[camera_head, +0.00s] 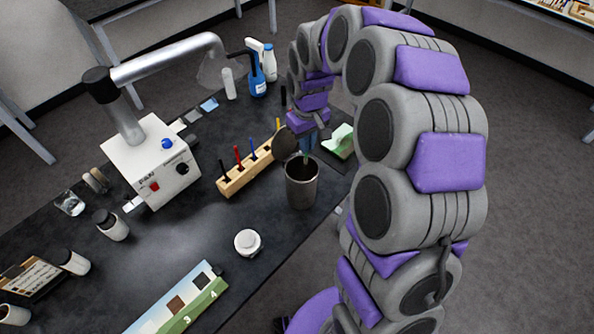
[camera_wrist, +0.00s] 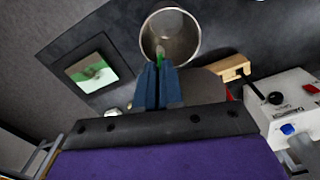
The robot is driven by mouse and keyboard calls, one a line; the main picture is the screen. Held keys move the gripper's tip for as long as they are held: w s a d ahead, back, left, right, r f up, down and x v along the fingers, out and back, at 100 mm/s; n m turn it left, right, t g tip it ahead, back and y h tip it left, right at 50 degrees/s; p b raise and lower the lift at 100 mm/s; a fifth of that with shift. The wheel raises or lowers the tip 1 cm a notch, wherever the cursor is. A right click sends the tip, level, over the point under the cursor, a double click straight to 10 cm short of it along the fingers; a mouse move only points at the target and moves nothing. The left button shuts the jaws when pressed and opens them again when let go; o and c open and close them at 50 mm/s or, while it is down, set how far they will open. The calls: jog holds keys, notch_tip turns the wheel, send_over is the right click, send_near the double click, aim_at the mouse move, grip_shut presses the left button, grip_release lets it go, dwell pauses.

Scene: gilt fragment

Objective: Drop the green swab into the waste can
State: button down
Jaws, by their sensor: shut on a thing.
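The waste can (camera_head: 301,188) is a dark metal cylinder standing on the black table, with its lid (camera_head: 286,143) raised at the back. My gripper (camera_head: 305,150) is above the can's rear rim. In the wrist view the can (camera_wrist: 188,38) opens in front of my blue fingers, and its inside looks empty. My gripper (camera_wrist: 158,75) is shut on the green swab (camera_wrist: 160,55), whose green tip sticks out past the fingers over the can's near rim. The swab (camera_head: 305,159) shows as a small green spot in the head view. Most of it is hidden by the fingers.
A wooden rack (camera_head: 247,174) with several coloured pens stands left of the can. A white box device (camera_head: 152,163) with a grey arm is farther left. A green-and-white item on a dark tray (camera_head: 340,141) lies right of the can. A white jar (camera_head: 247,243) stands in front.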

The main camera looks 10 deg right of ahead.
jog(key=shift+s+d+f+b, duration=0.1)
jog(key=shift+s+f+b, duration=0.05)
jog(key=shift+f+b, duration=1.35)
jog(key=shift+f, duration=1.45)
jog(key=c, duration=1.2)
grip_release()
jog(key=shift+r, duration=0.1)
jog(key=r+p, duration=0.2)
jog(key=r, duration=1.5)
jog(key=shift+w+r, duration=0.15)
jog(key=shift+w, duration=0.05)
